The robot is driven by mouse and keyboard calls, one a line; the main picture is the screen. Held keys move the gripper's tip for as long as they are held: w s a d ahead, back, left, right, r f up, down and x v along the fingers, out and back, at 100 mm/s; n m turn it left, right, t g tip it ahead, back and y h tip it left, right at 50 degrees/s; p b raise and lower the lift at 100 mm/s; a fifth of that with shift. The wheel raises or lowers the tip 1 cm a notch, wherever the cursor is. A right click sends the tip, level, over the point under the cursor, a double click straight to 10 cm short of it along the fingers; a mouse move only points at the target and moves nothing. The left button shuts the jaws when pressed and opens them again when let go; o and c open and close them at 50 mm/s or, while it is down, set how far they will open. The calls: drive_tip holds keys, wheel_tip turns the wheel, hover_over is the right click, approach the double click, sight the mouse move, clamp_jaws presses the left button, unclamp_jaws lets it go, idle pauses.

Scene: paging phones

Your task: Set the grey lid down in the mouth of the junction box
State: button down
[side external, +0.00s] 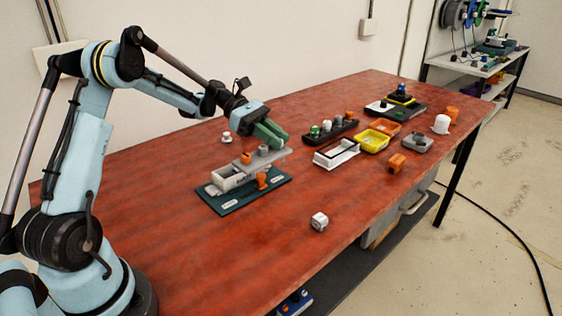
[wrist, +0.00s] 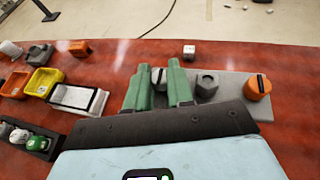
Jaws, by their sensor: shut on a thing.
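My gripper (side external: 272,138), with green fingers, is shut on an upright knob of the grey lid. The lid (side external: 272,159) is a flat plate that also bears a grey knob and an orange knob (side external: 246,158). In the wrist view the lid (wrist: 232,84) extends to the right from between the fingers (wrist: 160,92). The pale grey junction box (side external: 224,183) stands on a dark teal base (side external: 236,203), beneath and to the left of the lid. The lid looks level and hides the box's mouth. I cannot tell whether they touch. An orange part (side external: 263,180) shows below the lid.
A small white cube (side external: 319,221) lies near the table's front edge. To the right are a white tray (side external: 336,155), a yellow bin (side external: 369,141), an orange bin (side external: 385,127), a black rack (side external: 330,133) and an orange block (side external: 397,163). The front left tabletop is clear.

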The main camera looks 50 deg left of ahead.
drive_tip(key=a+f, duration=0.4)
drive_tip(key=a, duration=0.6)
drive_tip(key=shift+s+a, duration=0.15)
drive_tip(key=shift+s, duration=0.05)
drive_tip(key=shift+f, duration=1.6)
idle(1.6)
drive_tip(key=c, duration=0.6)
unclamp_jaws()
drive_tip(key=shift+r, duration=0.1)
wheel_tip(320, 180, up, 6)
idle(0.7)
drive_tip(key=shift+r, duration=0.1)
idle(0.5)
